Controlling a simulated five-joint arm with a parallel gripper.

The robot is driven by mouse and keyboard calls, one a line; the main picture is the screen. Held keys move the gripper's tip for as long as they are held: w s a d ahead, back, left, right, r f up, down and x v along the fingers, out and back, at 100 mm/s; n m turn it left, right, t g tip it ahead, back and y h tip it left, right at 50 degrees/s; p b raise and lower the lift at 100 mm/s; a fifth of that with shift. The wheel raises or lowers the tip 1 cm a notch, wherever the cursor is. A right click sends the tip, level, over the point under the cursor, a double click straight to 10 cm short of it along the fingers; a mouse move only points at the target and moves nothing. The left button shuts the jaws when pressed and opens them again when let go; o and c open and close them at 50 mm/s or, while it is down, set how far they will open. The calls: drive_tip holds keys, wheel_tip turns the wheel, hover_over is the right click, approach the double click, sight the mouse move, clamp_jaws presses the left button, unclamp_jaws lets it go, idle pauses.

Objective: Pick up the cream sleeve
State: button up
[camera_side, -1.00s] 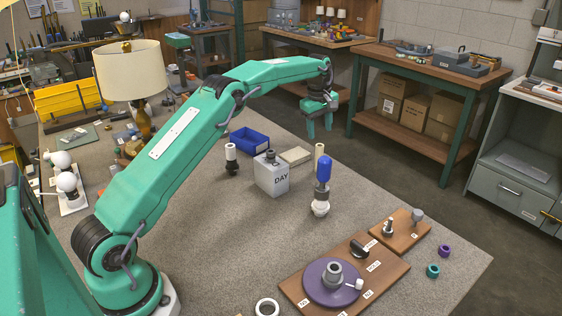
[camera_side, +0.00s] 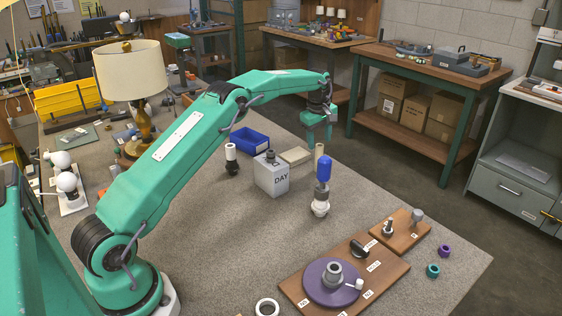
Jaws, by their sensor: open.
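The cream sleeve (camera_side: 319,151) is a small upright cylinder behind the DAY block, near the far edge of the grey table. My gripper (camera_side: 318,140) points down just above it, with its fingers close to the sleeve's top. The gripper is open and holds nothing. I cannot tell from this view whether the fingers stand around the sleeve or a little in front of or behind it.
The grey DAY block (camera_side: 271,176), a flat cream block (camera_side: 295,156) and a blue tray (camera_side: 250,141) stand left of the sleeve. A blue-topped white bulb piece (camera_side: 322,190) stands in front. Wooden boards (camera_side: 387,268) lie at front right.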

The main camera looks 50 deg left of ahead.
sight(319, 147)
drive_tip(key=shift+w+a+f, duration=0.1)
drive_tip(key=shift+w+f, duration=0.1)
drive_tip(key=shift+f, duration=1.7)
clamp_jaws()
